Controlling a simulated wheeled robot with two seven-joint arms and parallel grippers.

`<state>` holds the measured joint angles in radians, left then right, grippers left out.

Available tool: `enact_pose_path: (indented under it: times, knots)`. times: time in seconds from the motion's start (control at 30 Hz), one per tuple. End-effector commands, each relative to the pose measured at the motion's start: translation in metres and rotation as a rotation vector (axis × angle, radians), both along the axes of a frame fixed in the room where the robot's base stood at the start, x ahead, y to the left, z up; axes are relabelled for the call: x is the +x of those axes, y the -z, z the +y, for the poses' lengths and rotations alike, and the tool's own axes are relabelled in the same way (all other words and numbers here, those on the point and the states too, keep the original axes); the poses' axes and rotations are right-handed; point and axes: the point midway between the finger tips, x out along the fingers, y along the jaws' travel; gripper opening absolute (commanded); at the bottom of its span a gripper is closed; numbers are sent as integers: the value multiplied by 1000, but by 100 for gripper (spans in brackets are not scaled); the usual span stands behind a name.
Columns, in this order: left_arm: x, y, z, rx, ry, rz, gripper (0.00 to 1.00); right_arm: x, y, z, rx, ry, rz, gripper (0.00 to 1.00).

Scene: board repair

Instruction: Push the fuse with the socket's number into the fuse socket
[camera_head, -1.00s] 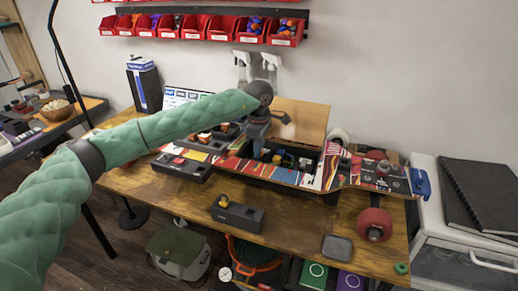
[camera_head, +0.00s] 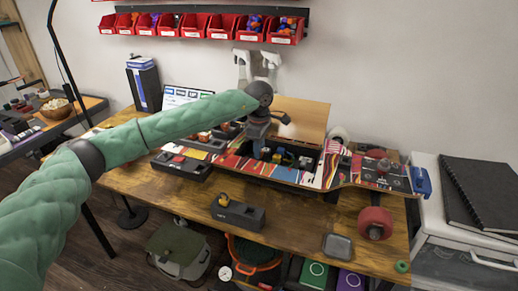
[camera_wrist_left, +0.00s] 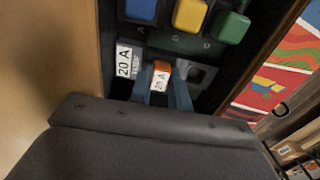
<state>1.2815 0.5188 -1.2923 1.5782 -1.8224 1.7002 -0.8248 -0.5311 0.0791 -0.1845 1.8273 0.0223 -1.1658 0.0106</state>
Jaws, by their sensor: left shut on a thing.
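My left gripper (camera_head: 257,152) reaches down into the open bay of the skateboard deck (camera_head: 232,160). In the left wrist view its two blue-grey fingers (camera_wrist_left: 164,92) are shut on an orange fuse (camera_wrist_left: 161,75) whose white label reads 20 A. A grey plate reading 20 A (camera_wrist_left: 127,62) lies just left of the fuse, marking the fuse socket. Grey socket housing with a dark opening (camera_wrist_left: 198,75) shows to the right of the fuse. The fuse's lower end is hidden, so I cannot tell how deep it sits. My right gripper is not in view.
Blue (camera_wrist_left: 140,9), yellow (camera_wrist_left: 189,14) and green (camera_wrist_left: 233,27) blocks stand in a row beside the fuse in the bay. The bay walls are close around my gripper. A dark block (camera_head: 238,213) lies on the wooden table (camera_head: 300,243) in front.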

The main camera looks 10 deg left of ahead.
Motion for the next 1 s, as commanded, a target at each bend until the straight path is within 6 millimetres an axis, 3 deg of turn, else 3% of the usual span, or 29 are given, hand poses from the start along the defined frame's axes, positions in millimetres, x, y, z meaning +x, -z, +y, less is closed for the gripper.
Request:
enact_pose_path:
  times: [0.3,0.33,0.47,0.7,0.8,1.0]
  knots:
    - [0,2,0,0,0,1,0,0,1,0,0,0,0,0]
    - [0,2,0,0,0,1,21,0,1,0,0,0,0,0]
    - [0,2,0,0,0,1,44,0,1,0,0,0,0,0]
    - [0,2,0,0,0,1,44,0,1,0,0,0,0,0]
    - [0,2,0,0,0,1,57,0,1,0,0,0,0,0]
    - [0,2,0,0,0,1,57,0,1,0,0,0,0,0]
